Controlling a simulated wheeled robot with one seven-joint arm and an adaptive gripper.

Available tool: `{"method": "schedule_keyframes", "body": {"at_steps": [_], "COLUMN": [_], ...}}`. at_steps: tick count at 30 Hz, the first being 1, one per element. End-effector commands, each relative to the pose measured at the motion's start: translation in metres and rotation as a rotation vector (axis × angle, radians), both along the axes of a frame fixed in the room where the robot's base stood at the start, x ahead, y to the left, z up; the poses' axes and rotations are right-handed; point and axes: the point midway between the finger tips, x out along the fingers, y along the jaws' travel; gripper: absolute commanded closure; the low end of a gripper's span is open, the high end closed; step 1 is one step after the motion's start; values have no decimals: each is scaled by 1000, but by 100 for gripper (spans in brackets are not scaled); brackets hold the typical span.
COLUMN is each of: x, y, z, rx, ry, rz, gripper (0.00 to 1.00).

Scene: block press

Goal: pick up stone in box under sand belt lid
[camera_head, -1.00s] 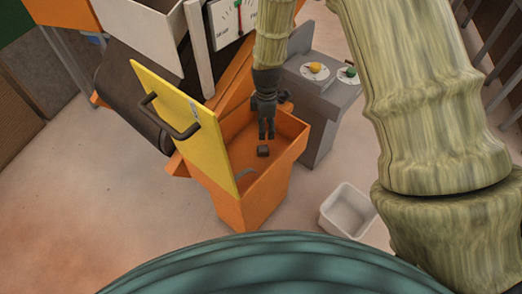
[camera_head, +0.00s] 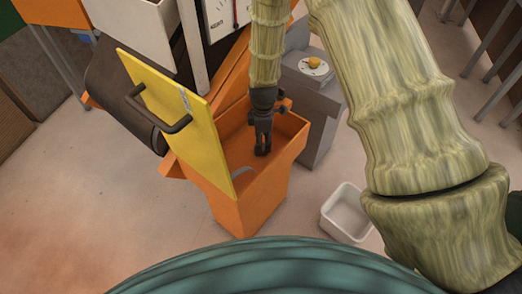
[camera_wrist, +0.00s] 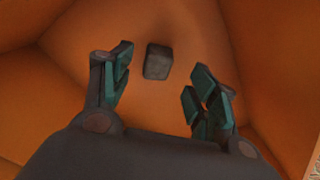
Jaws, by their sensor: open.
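The stone (camera_wrist: 158,62) is a small dark grey block on the orange floor of the box, seen in the wrist view between and slightly beyond my open fingers. My gripper (camera_wrist: 162,90) is open and empty, with the stone apart from both fingers. In the head view my gripper (camera_head: 262,150) points down inside the orange box (camera_head: 243,212) and hides the stone. The yellow lid (camera_head: 170,120) with a dark handle stands raised along the box's left side.
A grey control box with a yellow knob (camera_head: 314,63) stands behind the box at right. A white bin (camera_head: 345,213) sits on the floor to the right. The orange box walls surround my gripper closely. A dark roller belt (camera_head: 118,95) lies left of the lid.

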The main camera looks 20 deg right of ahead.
Motion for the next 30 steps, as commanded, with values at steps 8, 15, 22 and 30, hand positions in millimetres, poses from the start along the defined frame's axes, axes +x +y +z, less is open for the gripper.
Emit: {"method": "schedule_keyframes", "body": {"at_steps": [8, 15, 22, 30], "x": [3, 2, 2, 2], "y": [-1, -2, -1, -1], "z": [-33, -51, -52, -52], "rx": [-1, 0, 0, 0], "ry": [-1, -1, -2, -2], "rz": [0, 0, 0, 0], "gripper": [41, 41, 41, 86]}}
